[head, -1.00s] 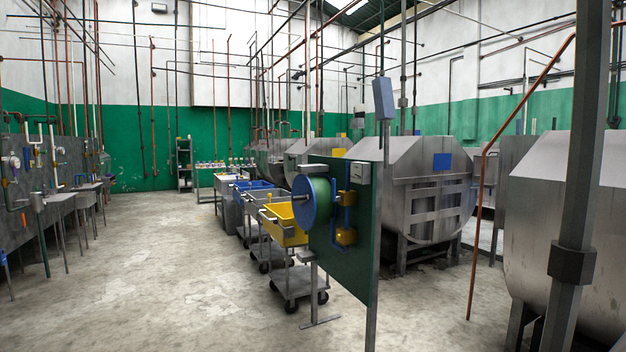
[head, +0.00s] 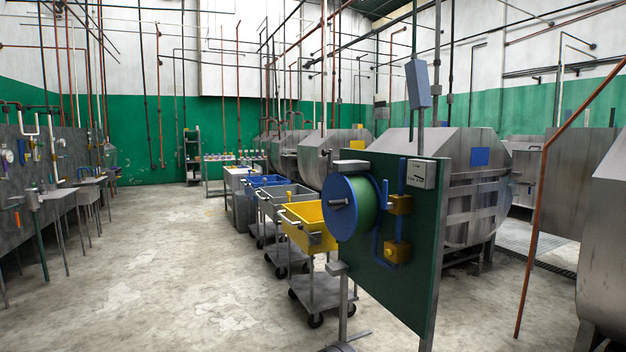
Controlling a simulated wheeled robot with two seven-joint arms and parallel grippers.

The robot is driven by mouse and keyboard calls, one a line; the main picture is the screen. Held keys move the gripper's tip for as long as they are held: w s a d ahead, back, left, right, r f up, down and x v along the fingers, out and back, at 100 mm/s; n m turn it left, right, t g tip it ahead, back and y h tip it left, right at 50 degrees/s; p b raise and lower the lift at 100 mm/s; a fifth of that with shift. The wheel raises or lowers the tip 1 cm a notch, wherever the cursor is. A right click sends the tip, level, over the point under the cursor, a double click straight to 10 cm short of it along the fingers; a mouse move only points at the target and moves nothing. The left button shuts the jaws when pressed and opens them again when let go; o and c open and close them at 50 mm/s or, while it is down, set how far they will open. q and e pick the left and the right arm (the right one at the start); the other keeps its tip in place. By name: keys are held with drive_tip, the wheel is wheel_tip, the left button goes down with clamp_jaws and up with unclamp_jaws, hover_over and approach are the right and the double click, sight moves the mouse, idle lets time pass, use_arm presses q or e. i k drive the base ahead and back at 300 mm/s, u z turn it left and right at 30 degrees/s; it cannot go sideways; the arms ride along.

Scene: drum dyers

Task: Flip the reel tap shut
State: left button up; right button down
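A blue-flanged reel (head: 352,208) with green hose wound on it is mounted on a dark green upright panel (head: 420,270), right of the picture's middle. Beside the reel on the panel is a blue pipe (head: 376,235) with two yellow-orange blocks, an upper one (head: 400,204) and a lower one (head: 397,252). A small yellow piece sticks out left of the lower block; this looks like the tap, but its handle position is too small to tell. Neither of my grippers is in view.
Carts with yellow (head: 308,222), grey and blue (head: 266,182) tubs stand in a row left of the panel. Large steel drums (head: 450,180) stand behind and right. A slanted copper pipe (head: 545,170) rises at right. The concrete floor (head: 170,260) at left is open.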

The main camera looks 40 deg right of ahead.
sight(385, 205)
drive_tip(key=u, duration=0.05)
drive_tip(key=i, duration=1.05)
drive_tip(key=z, duration=0.8)
drive_tip(key=i, duration=0.95)
drive_tip(key=z, duration=0.8)
